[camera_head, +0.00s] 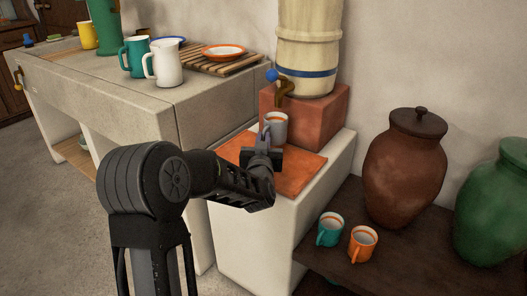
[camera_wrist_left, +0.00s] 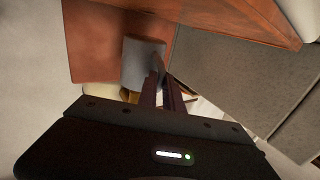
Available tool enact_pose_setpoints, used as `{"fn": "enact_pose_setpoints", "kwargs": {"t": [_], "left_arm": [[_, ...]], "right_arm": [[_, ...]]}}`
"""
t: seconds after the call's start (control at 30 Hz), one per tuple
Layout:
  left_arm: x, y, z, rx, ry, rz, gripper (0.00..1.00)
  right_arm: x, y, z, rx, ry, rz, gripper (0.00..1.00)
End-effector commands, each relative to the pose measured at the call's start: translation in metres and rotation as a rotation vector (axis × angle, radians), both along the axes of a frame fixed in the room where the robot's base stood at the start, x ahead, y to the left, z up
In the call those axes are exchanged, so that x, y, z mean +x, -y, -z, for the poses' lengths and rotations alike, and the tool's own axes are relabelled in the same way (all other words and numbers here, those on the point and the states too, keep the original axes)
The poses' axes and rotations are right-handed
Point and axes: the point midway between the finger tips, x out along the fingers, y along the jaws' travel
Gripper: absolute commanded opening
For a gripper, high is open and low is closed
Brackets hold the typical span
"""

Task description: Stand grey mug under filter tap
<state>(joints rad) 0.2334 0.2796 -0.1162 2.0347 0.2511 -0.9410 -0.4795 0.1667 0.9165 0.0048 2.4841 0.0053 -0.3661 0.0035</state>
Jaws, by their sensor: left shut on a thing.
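The grey mug (camera_head: 277,127) with an orange band near its rim stands upright on or just above the terracotta slab (camera_head: 301,172), in front of the terracotta block. It also shows in the left wrist view (camera_wrist_left: 143,62). My left gripper (camera_head: 266,142) is shut on the mug, apparently at its handle, which the fingers (camera_wrist_left: 165,90) partly hide. The filter tap (camera_head: 284,88), brass with a blue knob, sticks out from the cream ribbed filter (camera_head: 308,45) above the mug. I cannot tell whether the mug's base touches the slab. My right gripper is not in view.
The terracotta block (camera_head: 330,112) carries the filter. On the stone counter (camera_head: 215,100) at left stand a white jug (camera_head: 168,64), a teal mug (camera_head: 134,57) and a slatted rack. A teal mug (camera_head: 330,229), an orange mug (camera_head: 362,245) and large jars stand on the dark shelf at right.

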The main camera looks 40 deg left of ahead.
Motion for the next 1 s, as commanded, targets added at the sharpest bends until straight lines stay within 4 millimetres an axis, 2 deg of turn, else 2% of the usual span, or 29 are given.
{"fn": "enact_pose_setpoints", "kwargs": {"t": [0.33,0.6,1.0], "left_arm": [[0.002,-0.001,0.001,0.0,0.0,0.001,0.0],[0.002,-0.001,0.034,-0.001,-0.001,0.001,0.0],[0.002,-0.001,0.038,0.0,0.001,0.001,0.0]], "right_arm": [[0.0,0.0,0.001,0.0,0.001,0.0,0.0],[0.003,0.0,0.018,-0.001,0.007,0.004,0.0],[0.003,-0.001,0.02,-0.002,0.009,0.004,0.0]]}}
